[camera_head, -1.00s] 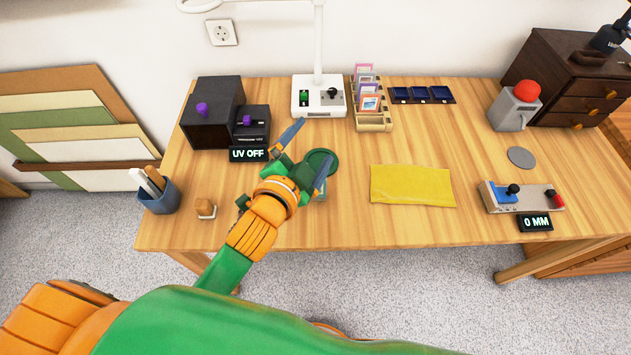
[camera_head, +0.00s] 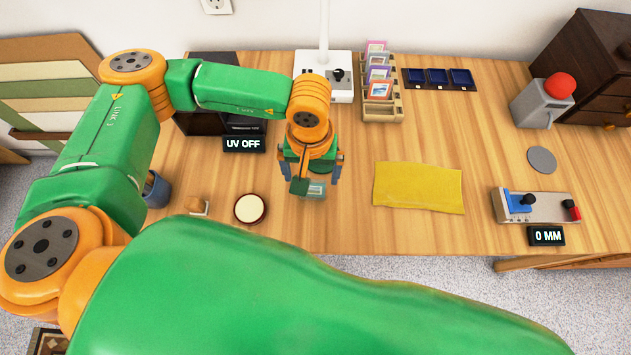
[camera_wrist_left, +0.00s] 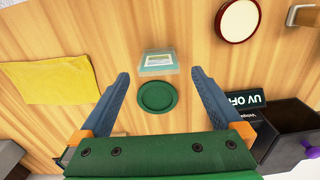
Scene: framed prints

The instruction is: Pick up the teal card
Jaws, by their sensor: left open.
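The teal card (camera_head: 314,191) lies on the wooden table in front of my left gripper in the head view, partly hidden by it. In the left wrist view the card (camera_wrist_left: 158,62) shows a teal edge strip and a pale face with a small picture. My left gripper (camera_head: 311,172) is open and empty, pointing down over the table. In the left wrist view its two blue fingertips (camera_wrist_left: 159,74) are spread on either side of the card, apart from it. A green round disc (camera_wrist_left: 157,97) lies beside the card, between the fingers. My right gripper is not in view.
A yellow cloth (camera_head: 418,187) lies to the right. A cream round pad with a dark rim (camera_head: 250,208) and a small wooden-handled block (camera_head: 197,205) lie to the left. A dark UV box (camera_head: 207,125), a lamp base (camera_head: 342,90) and a card rack (camera_head: 382,112) stand behind.

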